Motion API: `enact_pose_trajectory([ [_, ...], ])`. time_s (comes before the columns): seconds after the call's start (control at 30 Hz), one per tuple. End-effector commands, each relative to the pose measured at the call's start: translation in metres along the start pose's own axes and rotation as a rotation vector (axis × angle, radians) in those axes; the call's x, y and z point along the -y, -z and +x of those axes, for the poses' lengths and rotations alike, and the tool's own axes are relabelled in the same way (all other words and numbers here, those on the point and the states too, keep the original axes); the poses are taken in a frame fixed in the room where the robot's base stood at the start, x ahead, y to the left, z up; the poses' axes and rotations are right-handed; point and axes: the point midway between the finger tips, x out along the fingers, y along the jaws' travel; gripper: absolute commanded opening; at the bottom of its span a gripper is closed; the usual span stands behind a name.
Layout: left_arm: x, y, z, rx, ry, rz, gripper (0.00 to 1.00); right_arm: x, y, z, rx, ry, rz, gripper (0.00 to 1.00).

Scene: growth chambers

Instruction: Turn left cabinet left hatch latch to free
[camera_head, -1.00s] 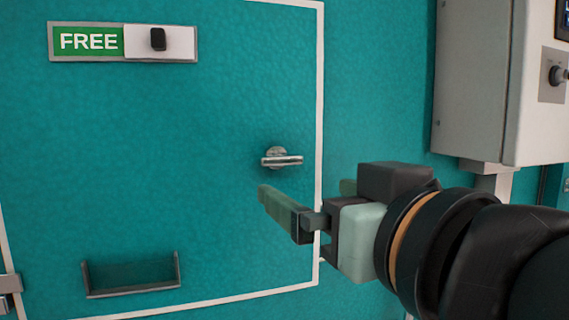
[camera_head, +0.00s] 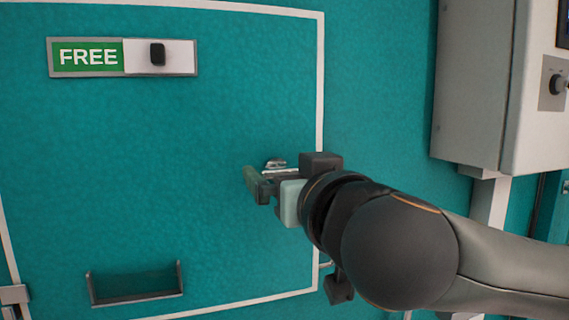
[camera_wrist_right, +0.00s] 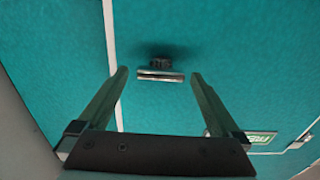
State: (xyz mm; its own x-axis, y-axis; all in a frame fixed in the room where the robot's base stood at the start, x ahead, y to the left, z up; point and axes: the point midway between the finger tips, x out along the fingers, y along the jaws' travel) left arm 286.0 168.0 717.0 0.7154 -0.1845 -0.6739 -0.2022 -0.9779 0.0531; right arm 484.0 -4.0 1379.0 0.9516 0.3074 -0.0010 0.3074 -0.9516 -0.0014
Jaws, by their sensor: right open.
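The metal latch handle (camera_head: 276,162) sits near the right edge of the teal hatch (camera_head: 150,190), its bar roughly horizontal. In the head view my right gripper partly hides it. In the right wrist view the latch bar (camera_wrist_right: 160,75) lies horizontal between the two fingertips, with a visible gap on each side. My right gripper (camera_head: 265,176) is open and close to the latch, with nothing held; it also shows in the right wrist view (camera_wrist_right: 160,78). Contact with the door cannot be judged. My left gripper is out of view.
A sign plate (camera_head: 122,57) at upper left reads FREE on green, with a black knob (camera_head: 157,54) on its white part. A grey wall box (camera_head: 478,90) stands to the right. The hatch middle is clear.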

Motion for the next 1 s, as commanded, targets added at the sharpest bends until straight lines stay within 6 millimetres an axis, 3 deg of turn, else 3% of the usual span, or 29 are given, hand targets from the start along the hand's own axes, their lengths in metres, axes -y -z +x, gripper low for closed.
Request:
enact_pose_trajectory([
  [0.37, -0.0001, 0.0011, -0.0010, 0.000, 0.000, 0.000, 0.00, 0.0004, -0.0002, 0.0061, -0.001, 0.001, -0.001, 1.00],
  [1.0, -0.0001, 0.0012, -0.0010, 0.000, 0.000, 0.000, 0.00, 0.0001, -0.0001, 0.0059, 0.000, 0.000, 0.000, 0.28],
])
